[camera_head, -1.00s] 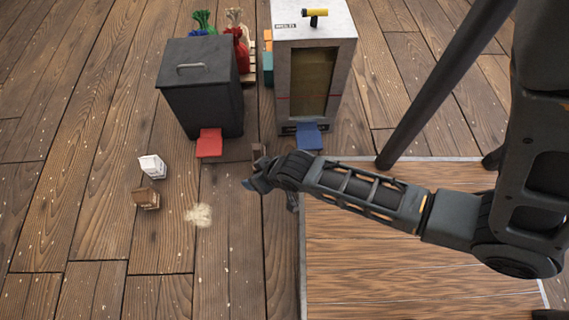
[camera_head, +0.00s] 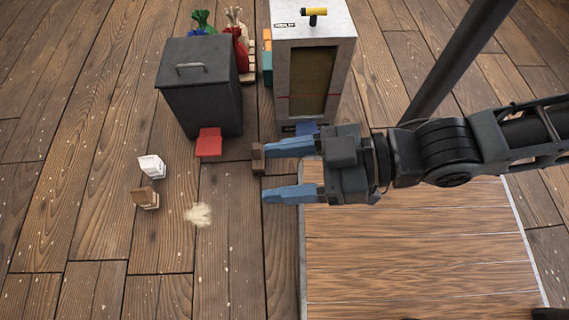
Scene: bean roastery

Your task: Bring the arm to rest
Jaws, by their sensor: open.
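My gripper (camera_head: 263,173) is open, with two blue fingers pointing left and a clear gap between them. Nothing is held between the fingers. My arm (camera_head: 450,152) reaches in from the right edge, over the far end of the wood-topped surface. A small brown block (camera_head: 258,158) shows at the tip of the upper finger; I cannot tell whether they touch.
A dark lidded bin (camera_head: 200,95) with a red pedal (camera_head: 209,142) and a grey cabinet (camera_head: 345,60) stand at the back. A white box (camera_head: 152,167), a brown box (camera_head: 145,197) and a pale spill (camera_head: 198,214) lie on the floor at left. The lower-left floor is clear.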

